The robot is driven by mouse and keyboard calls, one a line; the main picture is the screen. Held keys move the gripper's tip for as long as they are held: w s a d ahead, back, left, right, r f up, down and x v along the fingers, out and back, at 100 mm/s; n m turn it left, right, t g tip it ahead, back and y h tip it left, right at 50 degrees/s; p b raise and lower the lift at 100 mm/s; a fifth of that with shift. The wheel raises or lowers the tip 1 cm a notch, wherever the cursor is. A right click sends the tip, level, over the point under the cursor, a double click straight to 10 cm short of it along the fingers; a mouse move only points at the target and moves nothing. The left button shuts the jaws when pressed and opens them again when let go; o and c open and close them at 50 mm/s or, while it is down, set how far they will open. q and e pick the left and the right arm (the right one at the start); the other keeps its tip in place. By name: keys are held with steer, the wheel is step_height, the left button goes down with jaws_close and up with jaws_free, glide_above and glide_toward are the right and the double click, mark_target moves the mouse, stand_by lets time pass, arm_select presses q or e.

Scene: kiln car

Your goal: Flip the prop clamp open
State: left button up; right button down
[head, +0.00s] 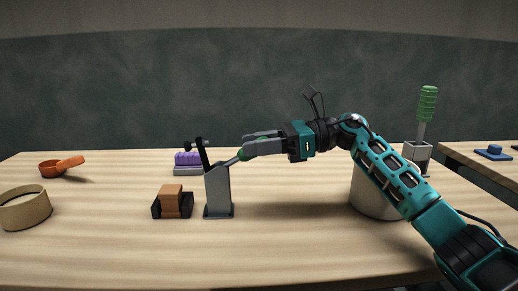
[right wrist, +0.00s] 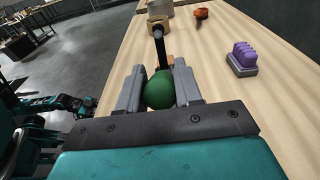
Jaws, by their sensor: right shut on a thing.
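The prop clamp (head: 218,190) is a grey upright post on a small base, standing on the wooden table. A dark bar with a black cross-piece tilts up and left from its top. A lever runs up and right from it to a green knob. My right gripper (head: 246,148) comes in from the right, level, and is shut on the knob; the right wrist view shows the green ball (right wrist: 159,90) between its two grey fingers. My left arm shows small at the left of the right wrist view, its gripper (right wrist: 84,104) too small to read.
A brown block in a black holder (head: 172,203) stands just left of the clamp. A purple ribbed block (head: 187,160) is behind it. An orange scoop (head: 60,167) and a tan ring (head: 24,209) lie at left. A pale cylinder (head: 369,194) stands under my right arm.

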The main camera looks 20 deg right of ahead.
stand_by(0.3)
steer(key=c, duration=0.8)
jaws_free()
steer(key=p+v, duration=0.1)
steer(key=v, duration=1.2)
steer(key=shift+f, duration=0.1)
